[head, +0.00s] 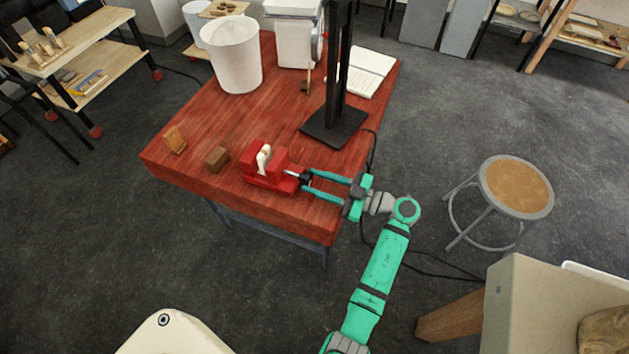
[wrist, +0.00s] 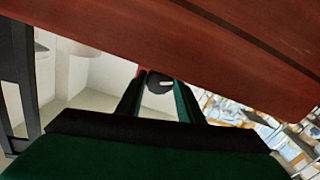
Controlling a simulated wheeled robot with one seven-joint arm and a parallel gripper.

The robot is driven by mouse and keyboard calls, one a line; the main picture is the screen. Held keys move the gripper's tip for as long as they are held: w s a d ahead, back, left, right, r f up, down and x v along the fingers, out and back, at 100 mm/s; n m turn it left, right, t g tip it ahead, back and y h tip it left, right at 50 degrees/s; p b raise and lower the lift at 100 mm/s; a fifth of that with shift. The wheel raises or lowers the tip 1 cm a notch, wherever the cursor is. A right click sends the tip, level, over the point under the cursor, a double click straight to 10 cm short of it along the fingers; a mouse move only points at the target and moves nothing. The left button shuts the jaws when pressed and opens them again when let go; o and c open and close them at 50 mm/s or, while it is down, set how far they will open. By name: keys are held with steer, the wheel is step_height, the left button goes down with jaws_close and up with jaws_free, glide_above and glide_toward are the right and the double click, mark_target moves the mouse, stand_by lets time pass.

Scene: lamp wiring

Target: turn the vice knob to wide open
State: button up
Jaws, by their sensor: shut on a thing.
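The red vice (head: 266,172) sits near the front edge of the red wooden table. A pale whitish piece (head: 264,158) stands upright between its jaws. The dark vice knob (head: 305,178) is at the right end of the vice's screw. My gripper (head: 307,181) reaches in from the right, with its two teal fingers on either side of the knob, shut on it. In the wrist view the knob (wrist: 159,82) shows as a dark round shape between the fingertips, with a bit of red vice behind it. The fingertips hide part of the knob.
A small brown block (head: 217,158) and a wooden piece (head: 175,140) lie left of the vice. A black stand (head: 337,125) rises behind my gripper. A white bucket (head: 232,60) stands at the back. A round stool (head: 516,186) is to the right.

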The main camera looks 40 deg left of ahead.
steer(key=n, duration=1.2)
steer(key=shift+n, duration=0.4)
steer(key=n, duration=0.6)
steer(key=shift+s, duration=0.1)
steer(key=n, duration=0.5)
steer(key=shift+r+n, duration=0.1)
steer(key=shift+n, duration=0.3)
steer(key=n, duration=0.7)
steer(key=shift+s, duration=0.1)
steer(key=n, duration=0.6)
steer(key=shift+r+n, duration=0.1)
steer(key=shift+n, duration=0.3)
steer(key=n, duration=0.5)
steer(key=shift+s, duration=0.1)
steer(key=n, duration=0.5)
steer(key=shift+n, duration=0.4)
